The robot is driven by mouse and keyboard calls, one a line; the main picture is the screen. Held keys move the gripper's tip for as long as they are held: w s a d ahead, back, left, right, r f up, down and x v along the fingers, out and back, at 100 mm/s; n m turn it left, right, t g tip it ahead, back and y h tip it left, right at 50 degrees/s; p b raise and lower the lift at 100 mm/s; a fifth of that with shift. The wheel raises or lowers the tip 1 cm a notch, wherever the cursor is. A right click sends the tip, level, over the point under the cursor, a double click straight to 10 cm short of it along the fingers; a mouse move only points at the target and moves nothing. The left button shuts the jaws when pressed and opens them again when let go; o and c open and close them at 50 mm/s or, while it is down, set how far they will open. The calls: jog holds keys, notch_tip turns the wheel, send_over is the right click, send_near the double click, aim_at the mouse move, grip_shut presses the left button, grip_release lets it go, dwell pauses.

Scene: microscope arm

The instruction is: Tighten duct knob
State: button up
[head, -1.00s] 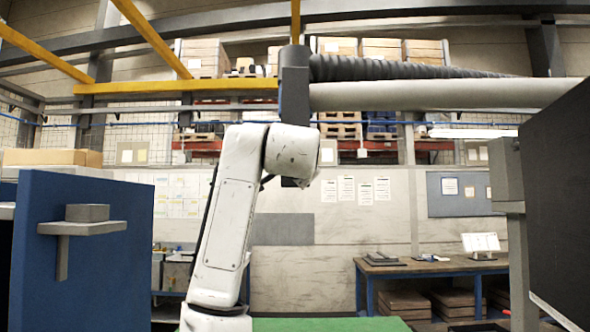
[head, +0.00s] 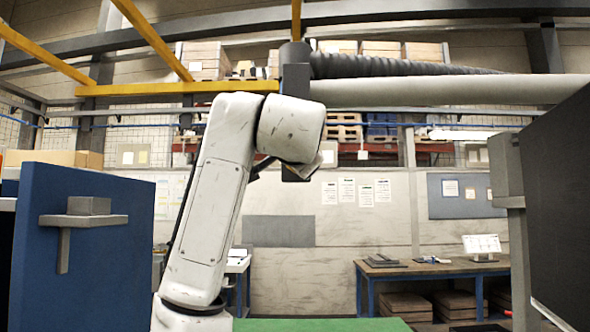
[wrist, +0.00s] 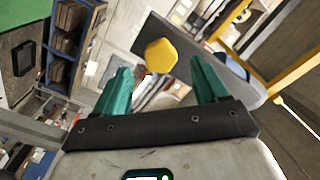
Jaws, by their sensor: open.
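A yellow, roughly six-sided knob (wrist: 161,56) shows in the wrist view, just beyond the gap between my fingertips. My gripper (wrist: 160,72) has two teal fingers standing wide apart, with nothing held between them. The knob appears apart from both fingers; its exact distance is hard to tell. In the head view the dark grey upright block (head: 296,75) at the end of the duct stands behind my white arm. The knob and my gripper are hidden there behind the arm.
A ribbed dark hose (head: 400,66) and a pale pipe (head: 430,90) run right from the block. Yellow beams (head: 180,87) cross at the upper left. A blue panel with a small ledge (head: 85,220) stands left, a dark panel (head: 560,200) right. A workbench (head: 430,268) stands behind.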

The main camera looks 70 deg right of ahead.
jog(key=shift+b+v, duration=0.4)
jog(key=shift+v, duration=1.65)
